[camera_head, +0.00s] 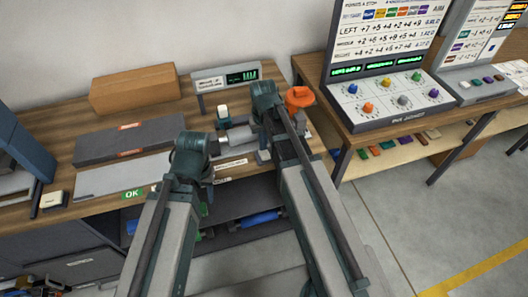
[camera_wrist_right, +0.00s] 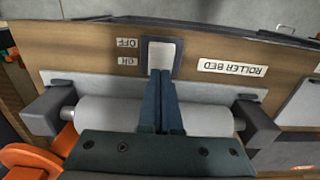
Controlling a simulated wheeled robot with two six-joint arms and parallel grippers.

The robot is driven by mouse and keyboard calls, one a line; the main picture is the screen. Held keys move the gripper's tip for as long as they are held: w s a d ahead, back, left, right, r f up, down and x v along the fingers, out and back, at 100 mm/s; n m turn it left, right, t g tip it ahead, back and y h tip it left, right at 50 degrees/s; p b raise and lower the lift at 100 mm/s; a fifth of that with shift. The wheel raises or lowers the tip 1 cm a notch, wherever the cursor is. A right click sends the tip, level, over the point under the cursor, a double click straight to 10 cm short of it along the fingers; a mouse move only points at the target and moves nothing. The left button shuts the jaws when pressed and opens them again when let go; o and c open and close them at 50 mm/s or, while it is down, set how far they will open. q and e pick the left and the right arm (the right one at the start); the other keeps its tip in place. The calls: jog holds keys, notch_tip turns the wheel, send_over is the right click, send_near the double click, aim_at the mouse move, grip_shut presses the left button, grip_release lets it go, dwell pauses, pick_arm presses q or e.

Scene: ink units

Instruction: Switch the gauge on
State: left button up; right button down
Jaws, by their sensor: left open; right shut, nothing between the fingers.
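The gauge (camera_head: 240,77) is a grey box at the back of the bench with a dark display lit with green marks. A pale rocker switch (camera_wrist_right: 162,50) in a grey frame sits near the bench edge in the right wrist view, beside small ON and OFF labels (camera_wrist_right: 127,52). My right gripper (camera_wrist_right: 161,76) is shut and empty, its fingertips at or just over the switch's near edge; I cannot tell whether they touch it. In the head view my right arm largely covers that spot. My left gripper (camera_head: 212,150) is open, left of the right one, its fingers mostly hidden.
A grey roller (camera_wrist_right: 105,115) lies under my right gripper, with a ROLLER BED label (camera_wrist_right: 232,68) beside the switch. An orange crank (camera_head: 299,97) stands at the roller's end. A cardboard box (camera_head: 135,90) and grey trays lie left. A control console (camera_head: 390,98) stands right.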

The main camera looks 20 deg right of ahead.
notch_tip(320, 180, up, 6)
jog(key=p, duration=0.5)
jog(key=s+a+n+h, duration=0.1)
jog(key=s+a+n, duration=0.2)
jog(key=s+a, duration=0.7)
jog(key=s, duration=0.4)
jog(key=shift+s+a, duration=0.15)
jog(key=shift+a, duration=0.1)
